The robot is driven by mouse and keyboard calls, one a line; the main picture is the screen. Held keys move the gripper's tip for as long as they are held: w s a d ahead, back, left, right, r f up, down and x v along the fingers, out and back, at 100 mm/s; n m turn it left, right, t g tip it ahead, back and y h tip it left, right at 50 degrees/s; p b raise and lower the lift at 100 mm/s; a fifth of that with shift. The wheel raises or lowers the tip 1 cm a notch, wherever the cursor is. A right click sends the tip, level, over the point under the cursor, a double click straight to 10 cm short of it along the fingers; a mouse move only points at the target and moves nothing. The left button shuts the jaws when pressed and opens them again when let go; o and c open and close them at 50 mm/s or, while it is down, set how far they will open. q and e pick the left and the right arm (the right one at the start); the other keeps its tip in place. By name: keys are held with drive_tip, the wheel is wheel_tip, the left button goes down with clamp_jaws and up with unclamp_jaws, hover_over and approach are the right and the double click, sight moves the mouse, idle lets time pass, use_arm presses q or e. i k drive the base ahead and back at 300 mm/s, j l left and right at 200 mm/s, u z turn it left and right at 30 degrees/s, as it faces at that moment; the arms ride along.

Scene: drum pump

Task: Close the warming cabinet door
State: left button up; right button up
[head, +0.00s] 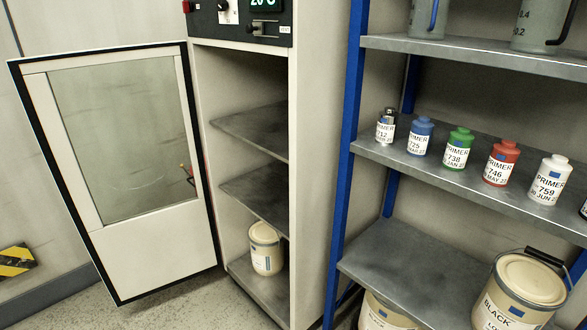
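The warming cabinet (308,190) stands upright left of centre, with a control panel and a lit green display at its top. Its door (157,250) is hinged on the cabinet's left side and stands wide open, swung out to the left. The door has a pale frame, a black edge seal and a large glass window. Inside the cabinet are grey shelves, and a cream can (266,249) stands on the lowest one. Neither of my grippers shows in the head view.
A blue and grey rack (400,265) stands close to the cabinet's right, with primer bottles (459,149) on its middle shelf and cream buckets (517,292) low down. Jugs stand on its top shelf. A yellow and black striped marking (14,261) is at far left. Some floor shows below the door.

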sight(137, 258)
drive_tip(key=i+j, duration=0.3)
drive_tip(key=j, duration=0.15)
drive_tip(key=i+j+u, duration=0.1)
drive_tip(key=i+j, duration=0.15)
drive_tip(key=j, duration=0.25)
drive_tip(key=i+j, duration=0.3)
drive_tip(key=j+u, duration=0.05)
drive_tip(key=j, duration=0.1)
